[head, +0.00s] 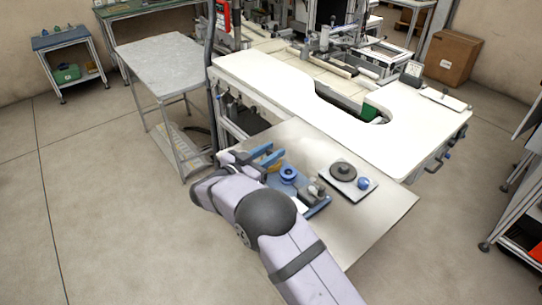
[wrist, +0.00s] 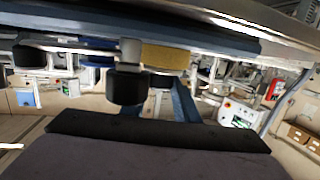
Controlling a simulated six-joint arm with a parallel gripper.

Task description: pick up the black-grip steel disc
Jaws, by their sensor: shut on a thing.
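My gripper (head: 274,155) shows in the head view as two blue fingers, close together, reaching over the left part of the small table. In the wrist view a black grip (wrist: 126,85) with a grey steel part against it stands close to the blue finger (wrist: 185,100). I take it for the black-grip steel disc; its full outline is hidden. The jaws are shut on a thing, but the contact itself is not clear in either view.
Grey and black parts (head: 317,190) stand on a blue base nearby. A pale plate (head: 361,195) right of them carries a dark round disc (head: 343,170) and a blue knob (head: 363,183). The table's right front (head: 375,220) is bare. A large white bench (head: 290,85) stands behind.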

